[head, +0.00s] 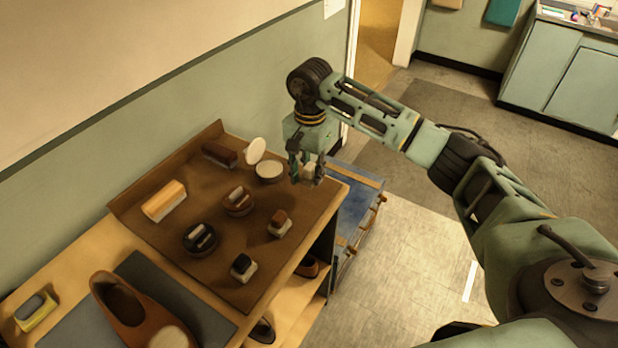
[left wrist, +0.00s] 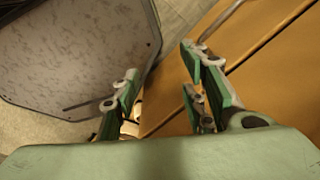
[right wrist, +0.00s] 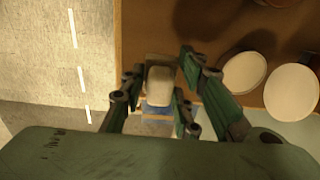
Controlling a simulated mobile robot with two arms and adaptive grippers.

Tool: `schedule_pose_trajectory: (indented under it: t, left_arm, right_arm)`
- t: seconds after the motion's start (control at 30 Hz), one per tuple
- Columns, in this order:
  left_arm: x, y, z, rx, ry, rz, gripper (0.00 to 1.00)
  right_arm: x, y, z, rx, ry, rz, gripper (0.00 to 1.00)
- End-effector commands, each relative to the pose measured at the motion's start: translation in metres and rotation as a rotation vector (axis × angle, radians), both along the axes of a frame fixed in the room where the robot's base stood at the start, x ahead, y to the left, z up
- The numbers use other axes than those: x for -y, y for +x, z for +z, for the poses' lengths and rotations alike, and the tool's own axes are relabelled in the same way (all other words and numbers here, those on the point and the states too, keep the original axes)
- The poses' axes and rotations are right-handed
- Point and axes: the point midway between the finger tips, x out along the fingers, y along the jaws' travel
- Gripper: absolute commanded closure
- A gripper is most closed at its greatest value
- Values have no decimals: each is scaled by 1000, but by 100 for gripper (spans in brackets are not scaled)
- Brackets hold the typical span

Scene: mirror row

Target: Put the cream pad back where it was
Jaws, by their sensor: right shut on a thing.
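The cream pad (head: 308,173) is a small pale block held between the fingers of my right gripper (head: 306,170). In the right wrist view the pad (right wrist: 159,85) sits between the two fingers, near the edge of the brown board (right wrist: 140,30). In the head view the gripper hangs over the far right corner of the brown board (head: 170,240); I cannot tell the exact height. My left gripper (left wrist: 160,72) shows only in the left wrist view, with its fingers apart and nothing between them.
The board carries a dark brush (head: 219,153), a yellow-brown block (head: 164,201), an open pale tin (head: 270,171), round tins (head: 200,239), a brown-topped pad (head: 279,223) and a black-topped pad (head: 243,267). A brown shoe (head: 140,312) is at front left. A blue chest (head: 355,205) stands right of the table.

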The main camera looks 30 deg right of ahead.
Motion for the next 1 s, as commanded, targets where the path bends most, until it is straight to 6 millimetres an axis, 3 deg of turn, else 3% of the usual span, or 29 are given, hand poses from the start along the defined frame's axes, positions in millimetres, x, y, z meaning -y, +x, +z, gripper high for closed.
schedule_pose_trajectory:
  t: [0.33, 0.73, 0.77, 0.93, 1.0]
  left_arm:
    - [0, 1, 18, 1, 0, 0, 60]
    - [0, 0, 11, -1, -1, -1, 60]
    - [0, 0, 12, -1, -1, -1, 60]
    - [1, -1, 13, -2, 0, -2, 60]
    - [1, -1, 13, -2, 0, -2, 60]
  right_arm:
    - [-1, 0, -39, -1, -1, 0, 92]
    - [-1, 1, -46, 1, -2, 1, 92]
    - [-1, 1, -44, 1, -1, 1, 68]
    - [-1, 1, -44, 1, -1, 1, 54]
    - [-1, 1, -44, 1, -1, 1, 52]
